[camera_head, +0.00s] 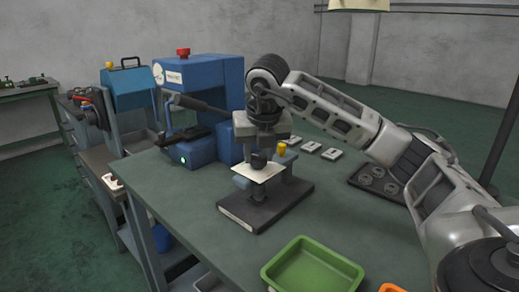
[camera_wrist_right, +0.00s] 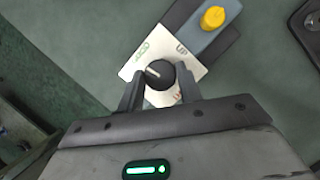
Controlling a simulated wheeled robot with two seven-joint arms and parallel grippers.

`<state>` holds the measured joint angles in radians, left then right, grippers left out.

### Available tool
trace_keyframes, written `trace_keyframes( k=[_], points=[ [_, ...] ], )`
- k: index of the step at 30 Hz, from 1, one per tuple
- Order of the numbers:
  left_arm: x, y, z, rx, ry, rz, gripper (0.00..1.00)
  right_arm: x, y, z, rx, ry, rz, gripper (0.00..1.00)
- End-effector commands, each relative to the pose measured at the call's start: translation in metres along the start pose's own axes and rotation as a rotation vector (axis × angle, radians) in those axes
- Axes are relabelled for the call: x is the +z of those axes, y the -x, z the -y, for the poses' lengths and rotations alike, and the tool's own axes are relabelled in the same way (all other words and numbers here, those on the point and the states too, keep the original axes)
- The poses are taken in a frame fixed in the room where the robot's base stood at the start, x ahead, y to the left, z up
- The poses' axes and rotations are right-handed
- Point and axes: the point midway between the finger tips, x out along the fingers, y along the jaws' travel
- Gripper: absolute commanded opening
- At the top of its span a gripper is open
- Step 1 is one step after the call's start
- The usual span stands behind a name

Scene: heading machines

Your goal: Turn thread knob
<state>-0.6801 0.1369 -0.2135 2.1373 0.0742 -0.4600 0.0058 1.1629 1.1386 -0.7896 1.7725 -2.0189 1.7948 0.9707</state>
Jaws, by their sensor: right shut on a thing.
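The black thread knob (camera_head: 258,160) sits on a white plate (camera_head: 268,174) of a small fixture with a dark base (camera_head: 262,208) on the green table. In the right wrist view the knob (camera_wrist_right: 159,74) has a light pointer line toward the upper left, and the plate (camera_wrist_right: 150,42) carries green and red lettering. My right gripper (camera_wrist_right: 160,84) is over the plate with its two fingers on either side of the knob, shut on it. In the head view my right gripper (camera_head: 260,142) comes down on the knob from above. My left gripper does not show.
A yellow knob (camera_head: 281,149) stands on the fixture just behind the plate. A blue machine (camera_head: 205,100) with a red button stands at the left back of the table. A green tray (camera_head: 312,268) lies at the front. Several small light blocks (camera_head: 311,146) and a dark tray (camera_head: 376,180) lie to the right.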

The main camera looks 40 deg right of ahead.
Motion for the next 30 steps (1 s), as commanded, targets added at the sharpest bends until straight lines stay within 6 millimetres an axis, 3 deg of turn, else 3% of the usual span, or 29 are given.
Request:
trace_keyframes(
  k=[20,21,22,30],
  points=[
    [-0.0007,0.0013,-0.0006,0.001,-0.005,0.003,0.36,0.0008,0.0004,-0.0002,-0.021,-0.054,0.002,0.13],
    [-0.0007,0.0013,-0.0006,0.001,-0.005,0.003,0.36,0.0008,0.0004,-0.0002,-0.021,-0.054,0.002,0.46],
    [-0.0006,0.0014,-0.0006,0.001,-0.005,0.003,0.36,0.0008,0.0004,-0.0001,-0.021,-0.054,0.002,0.55],
    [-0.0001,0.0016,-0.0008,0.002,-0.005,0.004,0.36,0.0004,0.0003,-0.0001,-0.021,-0.053,0.001,0.57]
  ],
)
